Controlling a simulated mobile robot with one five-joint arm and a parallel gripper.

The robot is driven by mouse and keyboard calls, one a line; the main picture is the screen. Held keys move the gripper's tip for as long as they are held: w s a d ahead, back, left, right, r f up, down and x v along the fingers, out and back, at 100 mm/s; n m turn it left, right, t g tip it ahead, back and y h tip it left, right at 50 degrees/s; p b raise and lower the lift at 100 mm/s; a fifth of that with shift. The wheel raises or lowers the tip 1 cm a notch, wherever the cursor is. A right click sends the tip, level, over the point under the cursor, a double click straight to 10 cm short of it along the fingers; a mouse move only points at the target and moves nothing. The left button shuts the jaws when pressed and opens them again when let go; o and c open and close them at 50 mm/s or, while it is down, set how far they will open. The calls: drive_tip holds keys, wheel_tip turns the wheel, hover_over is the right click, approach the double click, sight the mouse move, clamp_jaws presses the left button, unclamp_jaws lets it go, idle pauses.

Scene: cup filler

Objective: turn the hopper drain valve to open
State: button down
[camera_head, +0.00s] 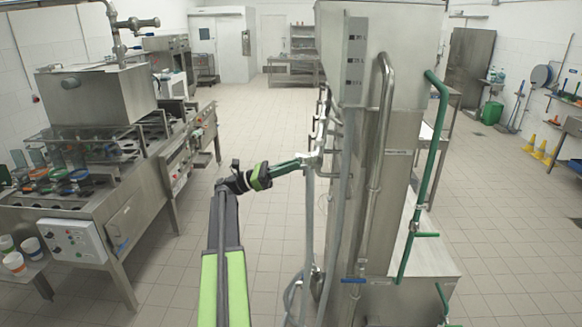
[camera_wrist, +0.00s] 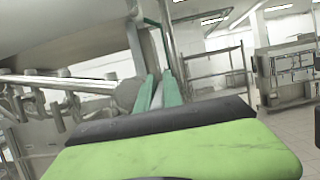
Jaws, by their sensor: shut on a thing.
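My gripper (camera_head: 309,160) reaches right from my black and green arm, with its green fingers at the left side of the tall steel machine (camera_head: 402,80). The fingers are shut on a pale metal valve handle (camera_head: 317,158) beside the machine's pipes. In the wrist view the two green fingers (camera_wrist: 159,90) stand close together, with a grey metal part at them. The handle's exact angle and the valve body are mostly hidden by the fingers and the pipes.
A hose (camera_head: 308,245) hangs below my gripper. A row of pipes with small fittings (camera_wrist: 55,85) runs close by in the wrist view. A steel filling machine (camera_head: 95,98) with cups stands at left. The tiled floor (camera_head: 255,120) behind is clear.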

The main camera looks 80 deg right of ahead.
drive_tip(key=r+p, duration=0.1)
drive_tip(key=p, duration=0.2)
drive_tip(key=shift+r+t, duration=0.25)
drive_tip(key=shift+t, duration=0.15)
drive_tip(key=t+p, duration=0.1)
drive_tip(key=p, duration=0.3)
drive_tip(key=shift+s+r+t, duration=0.1)
drive_tip(key=shift+r+t, duration=0.3)
drive_tip(key=t+p, duration=0.1)
drive_tip(key=p, duration=0.2)
drive_tip(key=shift+s, duration=0.1)
drive_tip(key=shift+f+t+p, duration=0.3)
drive_tip(key=shift+f+t, duration=0.1)
drive_tip(key=shift+t, duration=0.1)
drive_tip(key=c, duration=1.8)
unclamp_jaws()
drive_tip(key=shift+o, duration=0.2)
